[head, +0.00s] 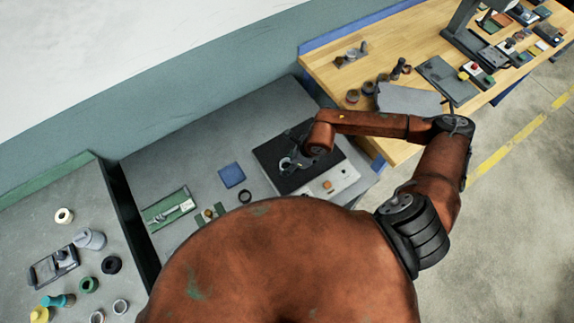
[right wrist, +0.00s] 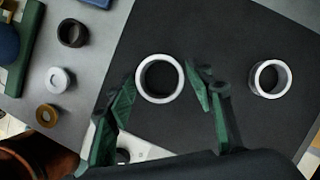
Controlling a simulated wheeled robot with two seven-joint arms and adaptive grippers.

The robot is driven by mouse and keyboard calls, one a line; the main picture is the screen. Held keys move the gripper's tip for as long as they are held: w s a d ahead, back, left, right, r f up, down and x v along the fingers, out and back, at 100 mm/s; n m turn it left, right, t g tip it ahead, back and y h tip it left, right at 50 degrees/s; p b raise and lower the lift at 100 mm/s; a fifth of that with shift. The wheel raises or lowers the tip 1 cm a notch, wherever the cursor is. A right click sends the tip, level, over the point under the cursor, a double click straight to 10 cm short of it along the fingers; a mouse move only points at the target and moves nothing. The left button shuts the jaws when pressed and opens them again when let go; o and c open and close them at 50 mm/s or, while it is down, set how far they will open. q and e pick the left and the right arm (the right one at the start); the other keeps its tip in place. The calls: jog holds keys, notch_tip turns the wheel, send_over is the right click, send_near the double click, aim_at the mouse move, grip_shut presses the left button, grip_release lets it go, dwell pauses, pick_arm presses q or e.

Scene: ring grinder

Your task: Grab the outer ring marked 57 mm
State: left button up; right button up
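In the right wrist view a pale metal ring (right wrist: 140,88) lies flat on a black mat (right wrist: 215,35). My right gripper (right wrist: 162,72) is open above the mat, with one green finger on each side of this ring. I cannot tell whether either finger touches it. A second, similar pale ring (right wrist: 285,80) lies on the mat to the right, outside the fingers. No 57 mm marking is readable on either ring. In the head view my right gripper (head: 294,150) reaches down over the black mat (head: 267,158). My left gripper is not in view.
A dark ring (right wrist: 63,32), a silver ring (right wrist: 60,69) and a brass ring (right wrist: 46,106) lie left of the mat. A panel with an orange button (head: 327,185) adjoins it. A blue square (head: 231,175) and a green tray (head: 160,208) lie left on the grey bench.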

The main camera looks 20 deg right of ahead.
jog(key=c, duration=1)
jog(key=shift+o, duration=0.2)
jog(key=shift+r, duration=0.15)
